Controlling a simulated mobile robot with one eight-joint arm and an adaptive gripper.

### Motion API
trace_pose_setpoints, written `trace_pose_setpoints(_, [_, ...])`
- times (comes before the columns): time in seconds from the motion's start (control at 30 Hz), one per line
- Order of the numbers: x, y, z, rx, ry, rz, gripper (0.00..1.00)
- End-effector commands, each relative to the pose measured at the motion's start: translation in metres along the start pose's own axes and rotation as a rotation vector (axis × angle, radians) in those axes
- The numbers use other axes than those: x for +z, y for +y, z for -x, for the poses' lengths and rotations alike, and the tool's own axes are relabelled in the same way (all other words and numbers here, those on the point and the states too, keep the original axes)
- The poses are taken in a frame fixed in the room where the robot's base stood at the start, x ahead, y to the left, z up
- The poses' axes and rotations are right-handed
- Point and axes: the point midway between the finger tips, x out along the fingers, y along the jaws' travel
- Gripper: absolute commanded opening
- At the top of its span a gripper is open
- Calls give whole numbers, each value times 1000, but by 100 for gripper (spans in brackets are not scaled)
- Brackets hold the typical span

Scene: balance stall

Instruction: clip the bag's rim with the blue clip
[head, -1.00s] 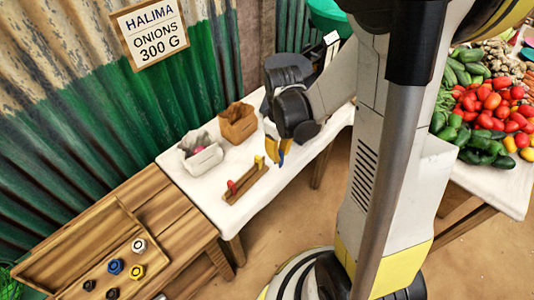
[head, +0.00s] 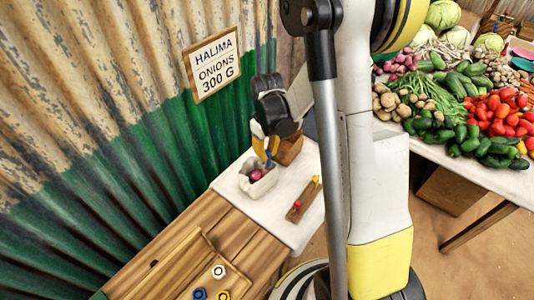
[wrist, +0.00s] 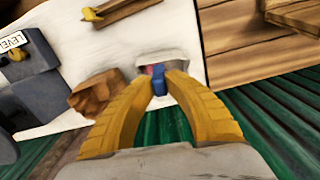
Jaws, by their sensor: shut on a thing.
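My gripper (head: 266,150) has yellow fingers shut on the blue clip (wrist: 159,87). The clip also shows at the fingertips in the head view, pointing down. The pale grey-white open bag (head: 258,184) stands on the white table with reddish onions (head: 255,175) inside. The gripper is over the back part of this bag. In the wrist view the bag (wrist: 168,56) lies just beyond the clip, partly hidden by clip and fingers. I cannot tell whether the clip touches the rim.
A brown bag (head: 291,148) stands close behind the pale bag. A wooden tray (head: 190,275) with weights is at lower left. A dark device (wrist: 35,85) shows in the wrist view.

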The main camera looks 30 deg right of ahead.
Motion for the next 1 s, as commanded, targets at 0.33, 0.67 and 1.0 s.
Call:
trace_pose_setpoints(0.33, [0, 0, -25, 0, 0, 1, 2])
trace_pose_setpoints(0.67, [0, 0, -51, 0, 0, 1, 2])
trace_pose_setpoints(1.0, [0, 0, -78, 0, 0, 1, 2])
